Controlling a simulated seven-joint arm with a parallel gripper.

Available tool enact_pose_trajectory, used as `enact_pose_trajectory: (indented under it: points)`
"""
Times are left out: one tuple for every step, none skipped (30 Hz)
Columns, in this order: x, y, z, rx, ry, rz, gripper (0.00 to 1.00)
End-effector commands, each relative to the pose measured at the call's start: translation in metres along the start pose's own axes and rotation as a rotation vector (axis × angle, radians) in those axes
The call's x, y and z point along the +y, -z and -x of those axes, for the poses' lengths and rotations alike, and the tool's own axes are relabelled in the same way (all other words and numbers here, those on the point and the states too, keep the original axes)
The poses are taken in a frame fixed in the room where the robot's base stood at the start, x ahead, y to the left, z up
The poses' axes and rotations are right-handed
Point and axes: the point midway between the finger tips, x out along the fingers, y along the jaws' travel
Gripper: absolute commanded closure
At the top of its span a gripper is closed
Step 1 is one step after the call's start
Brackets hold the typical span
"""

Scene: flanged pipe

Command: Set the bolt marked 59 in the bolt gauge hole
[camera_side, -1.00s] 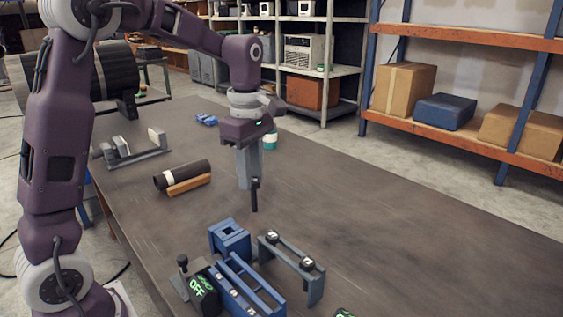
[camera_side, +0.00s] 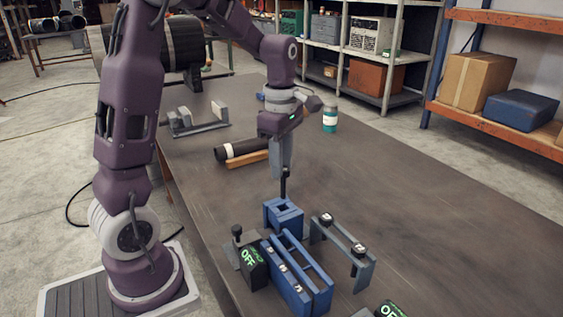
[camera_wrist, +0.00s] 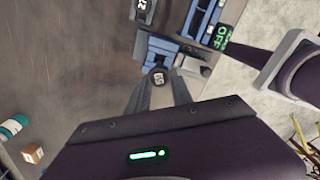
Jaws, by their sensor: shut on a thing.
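My gripper (camera_side: 284,172) points down and is shut on a dark bolt (camera_side: 284,187). In the wrist view the bolt's round head (camera_wrist: 158,77) sits between the fingertips, with a white marking that looks like 59. The bolt hangs upright with its lower end just above or at the blue block with a square opening (camera_side: 284,218), which looks like the bolt gauge; I cannot tell whether it touches. The block also shows beyond the fingertips in the wrist view (camera_wrist: 158,50). The hole's inside is hidden.
A blue rack (camera_side: 318,283) with several bolts stands in front of the block. A grey stand (camera_side: 342,250) with two bolts is to its right. A dark box reading OFF (camera_side: 252,268) is at left. A dark pipe (camera_side: 243,150) lies behind.

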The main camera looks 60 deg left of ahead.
Motion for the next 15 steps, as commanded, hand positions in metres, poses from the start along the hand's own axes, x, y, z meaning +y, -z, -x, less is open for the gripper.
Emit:
enact_pose_trajectory:
  points:
    - [0.0001, -0.0001, 0.0001, 0.0, 0.0, 0.0, 1.0]
    - [0.0, -0.0003, 0.0001, 0.0, 0.0, -0.001, 1.0]
    - [0.0, -0.0001, 0.0001, 0.0, 0.0, 0.0, 1.0]
    - [0.0, -0.0001, 0.0001, 0.0, 0.0, 0.0, 1.0]
    - [0.0, -0.0001, 0.0001, 0.0, 0.0, 0.0, 1.0]
    - [0.0, 0.0, 0.0001, 0.0, 0.0, 0.0, 1.0]
    - [0.0, 0.0, 0.0001, 0.0, 0.0, 0.0, 1.0]
    - [0.0001, 0.0, 0.0001, 0.0, 0.0, 0.0, 1.0]
    - [0.0001, 0.0, 0.0001, 0.0, 0.0, 0.0, 1.0]
    - [0.0, 0.0, 0.0001, 0.0, 0.0, 0.0, 1.0]
    - [0.0, 0.0, -0.0001, 0.0, 0.0, 0.0, 1.0]
    - [0.0, 0.0, -0.0008, 0.0, 0.0, 0.0, 1.0]
    - [0.0, 0.0, -0.0016, 0.0, 0.0, 0.0, 1.0]
    - [0.0, 0.0, -0.0028, 0.0, 0.0, 0.0, 1.0]
    - [0.0, 0.0, -0.0048, 0.0, 0.001, 0.0, 1.0]
